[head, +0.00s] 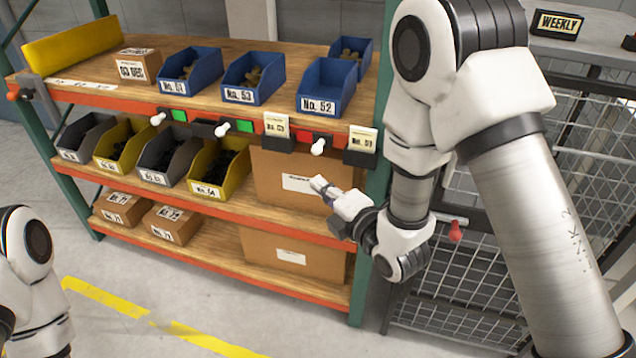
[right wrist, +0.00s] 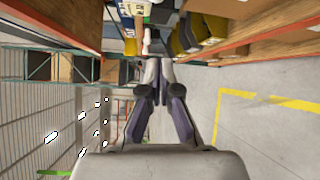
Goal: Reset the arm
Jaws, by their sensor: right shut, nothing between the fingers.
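My right gripper (head: 320,186) is shut and empty. It is in front of the large cardboard box (head: 290,170) on the rack's middle shelf, below the rightmost white-knobbed switch (head: 319,146). Whether it touches the box cannot be told from this view. In the right wrist view its fingers (right wrist: 158,66) meet at the tips with nothing between them. My right arm (head: 410,190) comes down from the upper right, across the rack's right post. Part of my left arm (head: 35,290) shows at the lower left; its gripper is out of frame.
The rack's top shelf holds blue bins (head: 325,87) with small parts. Two more white-knobbed switches (head: 222,129) (head: 158,119) stick out along its orange front edge. Black and yellow bins (head: 220,172) stand below. A wire-mesh fence (head: 460,275) with a red-ended handle (head: 455,232) stands right.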

